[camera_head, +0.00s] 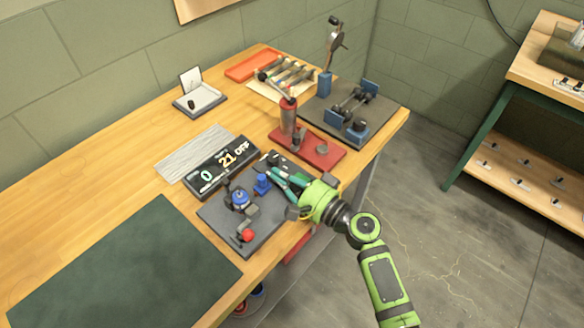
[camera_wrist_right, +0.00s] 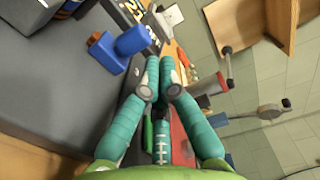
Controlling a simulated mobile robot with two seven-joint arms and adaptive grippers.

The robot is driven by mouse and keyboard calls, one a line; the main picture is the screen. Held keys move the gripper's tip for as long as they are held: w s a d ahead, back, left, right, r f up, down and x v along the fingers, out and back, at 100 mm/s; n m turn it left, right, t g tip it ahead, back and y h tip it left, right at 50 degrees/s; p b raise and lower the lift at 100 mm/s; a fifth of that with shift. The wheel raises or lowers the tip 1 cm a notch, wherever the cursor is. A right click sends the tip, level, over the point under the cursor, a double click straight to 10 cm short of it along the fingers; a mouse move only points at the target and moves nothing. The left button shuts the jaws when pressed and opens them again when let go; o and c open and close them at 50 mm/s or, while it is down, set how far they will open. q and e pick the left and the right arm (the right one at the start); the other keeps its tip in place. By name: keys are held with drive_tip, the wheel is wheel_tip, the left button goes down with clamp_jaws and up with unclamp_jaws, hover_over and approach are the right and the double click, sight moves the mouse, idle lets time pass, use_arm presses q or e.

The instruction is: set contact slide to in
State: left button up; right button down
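A dark base plate (camera_head: 216,213) near the table's front edge carries a round blue-and-grey device (camera_head: 239,199), a red knob (camera_head: 246,236) and a small blue block (camera_head: 262,185). I cannot tell for sure which part is the contact slide. My right gripper (camera_head: 273,172) reaches over the plate's far right end, beside the blue block. In the right wrist view, the teal fingertips (camera_wrist_right: 161,68) are drawn together with nothing visible between them. The blue block (camera_wrist_right: 131,41) stands just left of them, apart. The gripper hides part of the plate's right end. My left gripper is out of view.
A black display (camera_head: 221,167) reading 0, 21 and OFF stands behind the plate. A red base with a lever press (camera_head: 322,155) is close to the right gripper. A dark green mat (camera_head: 125,265) lies front left. Bare wood is at the left.

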sight(265, 181)
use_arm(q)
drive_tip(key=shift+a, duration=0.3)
use_arm(e)
drive_tip(key=shift+w+f, duration=0.1)
drive_tip(key=shift+s+a, duration=1.15)
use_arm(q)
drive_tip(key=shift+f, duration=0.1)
use_arm(e)
drive_tip(key=shift+w, duration=0.15)
